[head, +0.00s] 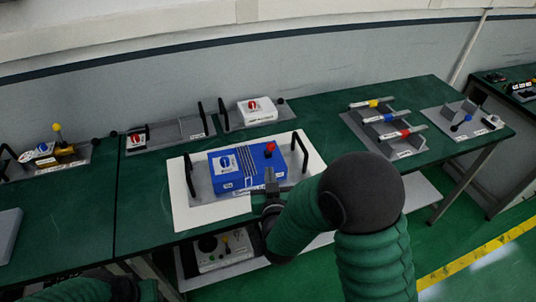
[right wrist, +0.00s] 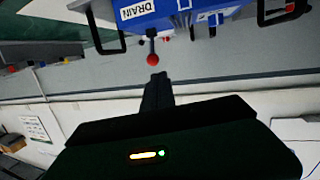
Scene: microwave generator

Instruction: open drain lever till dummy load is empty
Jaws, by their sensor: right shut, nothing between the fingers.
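The dummy load appears to be the blue box (head: 230,172) on a grey plate at the middle of the bench. In the right wrist view its blue side (right wrist: 178,12) carries a DRAIN label, with a thin lever ending in a red ball (right wrist: 152,59) beside it. My right gripper (head: 271,182) is shut and empty at the box's near side. In the wrist view its fingertips (right wrist: 157,78) point at the red ball; contact cannot be told. The fill level is not visible. Part of my left arm shows at the bottom left, its gripper out of view.
Black handles (head: 301,152) stand at both ends of the plate, which lies on a white sheet (head: 184,210). A control unit (head: 222,252) sits on the shelf below. Coloured levers (head: 388,118) stand to the right. Bare green bench (head: 160,170) lies left of the sheet.

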